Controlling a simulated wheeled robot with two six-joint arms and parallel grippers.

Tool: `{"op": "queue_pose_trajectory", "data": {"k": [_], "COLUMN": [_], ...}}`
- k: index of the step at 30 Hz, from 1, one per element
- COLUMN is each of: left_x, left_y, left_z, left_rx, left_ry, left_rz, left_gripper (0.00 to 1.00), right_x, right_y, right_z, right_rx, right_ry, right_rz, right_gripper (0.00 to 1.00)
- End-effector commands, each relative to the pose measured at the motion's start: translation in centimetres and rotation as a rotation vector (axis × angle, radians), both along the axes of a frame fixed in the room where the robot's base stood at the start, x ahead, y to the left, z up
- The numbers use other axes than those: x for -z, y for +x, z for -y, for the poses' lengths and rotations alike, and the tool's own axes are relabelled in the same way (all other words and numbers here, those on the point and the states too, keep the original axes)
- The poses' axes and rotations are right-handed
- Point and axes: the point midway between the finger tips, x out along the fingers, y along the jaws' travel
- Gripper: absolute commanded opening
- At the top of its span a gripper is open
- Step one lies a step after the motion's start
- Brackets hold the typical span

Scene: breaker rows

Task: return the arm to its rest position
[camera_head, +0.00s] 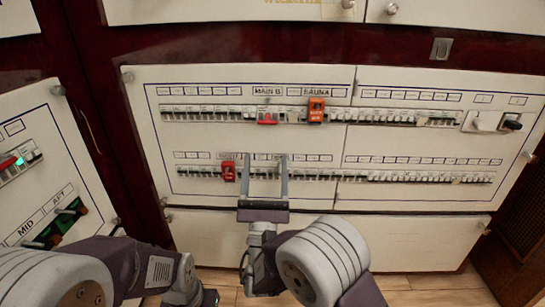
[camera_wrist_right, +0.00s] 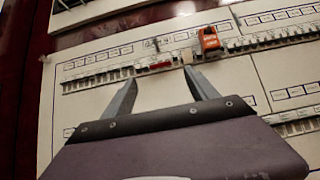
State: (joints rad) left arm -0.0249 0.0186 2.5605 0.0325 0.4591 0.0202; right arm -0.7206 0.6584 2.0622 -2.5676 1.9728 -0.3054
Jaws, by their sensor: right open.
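My right gripper (camera_head: 265,177) is open and empty in front of the lower breaker row (camera_head: 400,176) in the head view. Its two fingers point up at the panel. In the right wrist view the gripper (camera_wrist_right: 155,92) also shows open, with nothing between its fingers, below the upper breaker row (camera_wrist_right: 105,80). I cannot tell whether the fingertips touch the panel. My left arm comes in at the lower left of the head view; its jaws cannot be made out.
The white breaker panel (camera_head: 250,140) carries an orange tag (camera_head: 316,110) and a red piece (camera_head: 267,118) on the upper row, and a red tag (camera_head: 229,171) on the lower row. A side panel (camera_head: 40,130) stands at left. Wooden floor (camera_head: 430,285) shows below.

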Motion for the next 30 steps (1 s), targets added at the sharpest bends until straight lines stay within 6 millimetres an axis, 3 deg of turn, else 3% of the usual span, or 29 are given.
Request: {"op": "queue_pose_trajectory", "data": {"k": [11,14,17,18,20,22,24,26,27,29,30], "left_x": [-0.2,-2.4,-6.2,-7.8,-9.8,-11.9,-13.9,-15.6,-16.7,-18.3,-19.3], "left_y": [0.0,0.0,0.0,0.0,0.0,0.0,0.0,0.0,0.0,0.0,0.0], "left_z": [0.0,0.0,0.0,0.0,0.0,0.0,0.0,0.0,0.0,0.0,0.0], "left_rx": [0.0,0.0,0.0,0.0,0.0,0.0,0.0,0.0,0.0,0.0,0.0], "left_ry": [0.0,0.0,0.0,0.0,0.0,0.0,0.0,0.0,0.0,0.0,0.0], "left_rz": [0.0,0.0,0.0,0.001,0.001,0.001,0.001,0.001,0.001,0.0,0.0], "left_gripper": [0.36,0.36,0.36,0.36,0.36,0.36,0.36,0.36,0.36,0.36,0.36], "right_x": [0.3,-2.6,-9.2,-12.0,-14.8,-16.7,-17.3,-16.8,-15.9,-13.9,-12.1], "right_y": [0.1,0.8,1.5,1.5,1.2,0.6,-1.0,-3.3,-5.3,-9.0,-11.9], "right_z": [-0.1,1.8,6.6,9.3,14.2,20.6,27.0,32.1,35.2,39.0,40.8], "right_rx": [0.005,0.046,0.138,0.198,0.326,0.499,0.673,0.818,0.913,1.047,1.13], "right_ry": [0.0,0.01,0.045,0.062,0.104,0.175,0.277,0.397,0.495,0.668,0.805], "right_rz": [0.001,0.011,0.058,0.071,0.064,0.008,-0.076,-0.16,-0.219,-0.306,-0.359], "right_gripper": [0.67,0.67,0.67,0.67,0.67,0.67,0.67,0.67,0.67,0.67,0.67]}}
